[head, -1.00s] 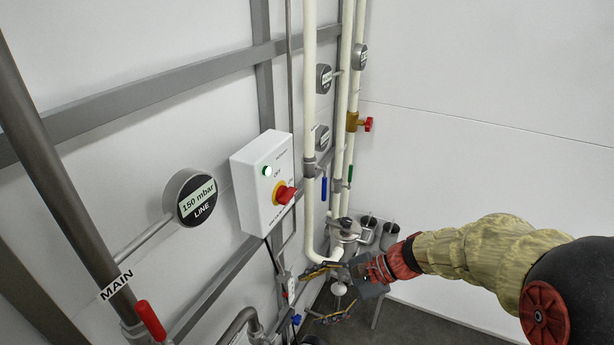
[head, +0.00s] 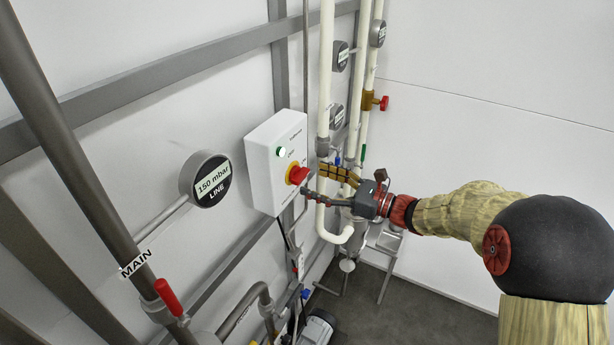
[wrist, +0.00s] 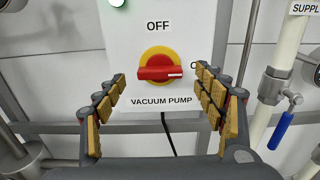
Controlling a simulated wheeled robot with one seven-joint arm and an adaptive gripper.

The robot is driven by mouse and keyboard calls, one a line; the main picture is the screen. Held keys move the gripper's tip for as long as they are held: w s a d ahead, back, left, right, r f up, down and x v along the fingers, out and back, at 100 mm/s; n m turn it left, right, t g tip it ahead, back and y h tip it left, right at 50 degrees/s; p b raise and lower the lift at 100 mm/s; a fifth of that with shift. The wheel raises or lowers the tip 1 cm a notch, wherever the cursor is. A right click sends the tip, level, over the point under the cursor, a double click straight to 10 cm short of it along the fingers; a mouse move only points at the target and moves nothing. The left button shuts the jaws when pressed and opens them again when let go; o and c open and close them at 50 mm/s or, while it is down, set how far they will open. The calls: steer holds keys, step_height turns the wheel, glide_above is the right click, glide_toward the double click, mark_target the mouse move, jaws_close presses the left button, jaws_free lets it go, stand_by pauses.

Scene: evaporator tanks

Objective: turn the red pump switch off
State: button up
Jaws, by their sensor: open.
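The red pump switch (head: 297,174) is a rotary handle on a yellow disc, on the front of a white box (head: 264,168) on the wall. In the wrist view, the red handle (wrist: 158,73) lies horizontal, its white mark at the right end. "OFF" is printed above it and "VACUUM PUMP" below. A label at the right is partly hidden by a finger. A green lamp (head: 281,152) on the box is lit. My gripper (head: 313,182) is open and faces the switch, with one finger on each side of the handle and a visible gap to it.
Cream vertical pipes (head: 325,90) with valves and gauges stand just right of the box, close to my gripper. A blue valve lever (wrist: 281,130) is at the right. A round 150 mbar gauge (head: 207,180) is left of the box. Open floor lies at the right.

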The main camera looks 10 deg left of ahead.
mark_target(304, 179)
steer(key=shift+x, duration=1.75)
steer(key=shift+c, duration=0.5)
steer(key=c, duration=1.1)
steer(key=shift+o, duration=0.2)
steer(key=shift+f+b, duration=0.1)
steer(key=shift+b, duration=0.2)
steer(key=n+b, duration=0.6)
steer(key=b, duration=0.4)
steer(key=n+b, duration=0.6)
steer(key=b, duration=0.4)
steer(key=n+b, duration=0.5)
steer(key=b, duration=0.5)
steer(key=shift+s+f+n, duration=0.15)
steer(key=shift+f+n, duration=0.15)
steer(key=shift+n, duration=0.1)
steer(key=shift+r, duration=0.1)
